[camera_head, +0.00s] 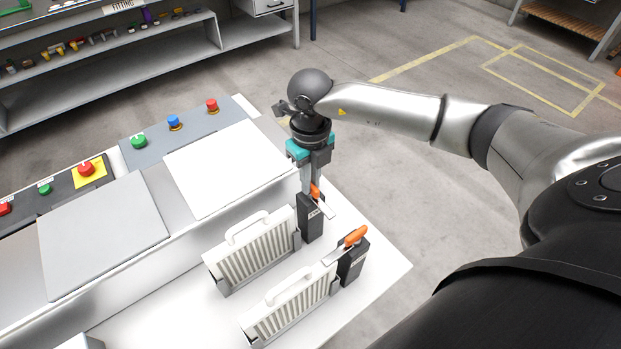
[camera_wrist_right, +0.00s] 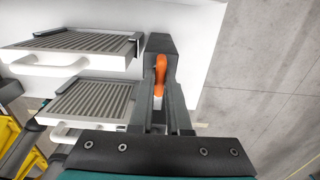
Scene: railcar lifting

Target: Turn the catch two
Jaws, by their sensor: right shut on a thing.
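Two black catch blocks with orange-tipped levers stand at the right ends of two white finned panels on the white table. My right gripper (camera_head: 313,188) points down at the far catch (camera_head: 310,220) and is shut on its orange lever (camera_head: 315,191). The lever's flat metal part slants down to the right. The near catch (camera_head: 352,262) has its orange handle (camera_head: 355,236) apart from the gripper, with its metal part reaching left over the near panel's end. In the right wrist view, an orange handle (camera_wrist_right: 160,75) shows between the fingertips. My left gripper is out of view.
The far finned panel (camera_head: 250,255) and the near one (camera_head: 290,305) have raised white loop handles. A control panel (camera_head: 155,142) with coloured buttons lies behind at the left. Open floor (camera_head: 420,180) is at the right, past the table edge.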

